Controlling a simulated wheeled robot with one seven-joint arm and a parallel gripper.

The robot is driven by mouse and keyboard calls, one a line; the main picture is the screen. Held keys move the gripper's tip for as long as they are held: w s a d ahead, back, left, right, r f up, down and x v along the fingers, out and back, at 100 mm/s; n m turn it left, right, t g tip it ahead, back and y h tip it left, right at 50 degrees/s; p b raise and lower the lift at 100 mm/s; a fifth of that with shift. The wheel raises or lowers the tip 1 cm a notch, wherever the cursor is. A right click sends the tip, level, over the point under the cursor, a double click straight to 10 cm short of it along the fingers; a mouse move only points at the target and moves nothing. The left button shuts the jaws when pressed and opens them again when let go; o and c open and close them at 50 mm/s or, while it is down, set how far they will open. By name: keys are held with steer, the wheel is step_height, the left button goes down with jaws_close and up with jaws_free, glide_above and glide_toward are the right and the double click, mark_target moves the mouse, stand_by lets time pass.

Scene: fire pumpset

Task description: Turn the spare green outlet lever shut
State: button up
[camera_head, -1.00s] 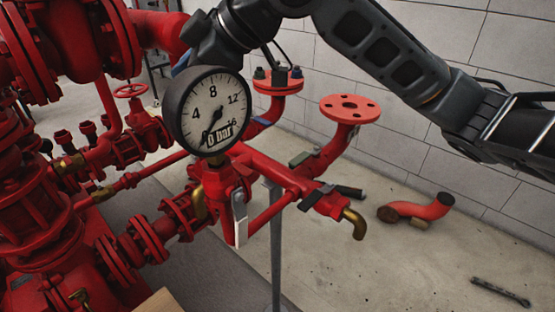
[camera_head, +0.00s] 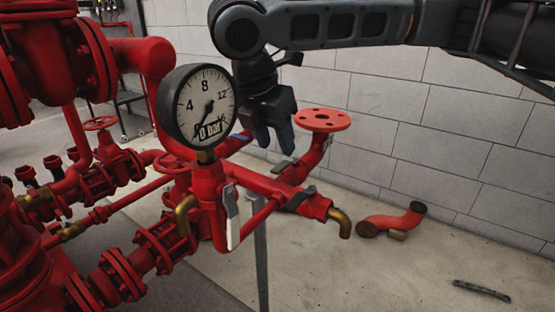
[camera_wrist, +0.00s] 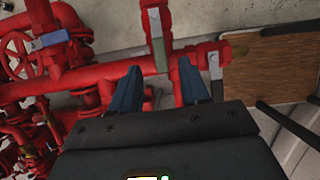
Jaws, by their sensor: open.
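The green outlet lever (camera_head: 284,167) sits on the red branch pipe below the open flange (camera_head: 322,119). In the wrist view the green lever (camera_wrist: 160,54) lies lengthwise along its pipe. My gripper (camera_head: 275,148) points down above and slightly behind the lever in the head view. Its two blue fingers are apart and empty. In the wrist view my gripper (camera_wrist: 160,68) has one finger on each side of the lever's line, with the lever's end appearing between the tips. I cannot tell how high the fingers are above it.
The pressure gauge (camera_head: 205,107) stands at left in front of the branches. A blue lever (camera_wrist: 47,41) and a metal lever (camera_wrist: 215,70) flank the green one. A loose red elbow (camera_head: 393,221) lies on the floor by the block wall. Floor at right is mostly clear.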

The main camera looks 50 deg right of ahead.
mark_target(282, 164)
steer(key=b+x, duration=0.1)
steer(key=x, duration=0.3)
steer(key=shift+d+f, duration=0.1)
steer(key=shift+f, duration=0.3)
jaws_close()
stand_by(0.4)
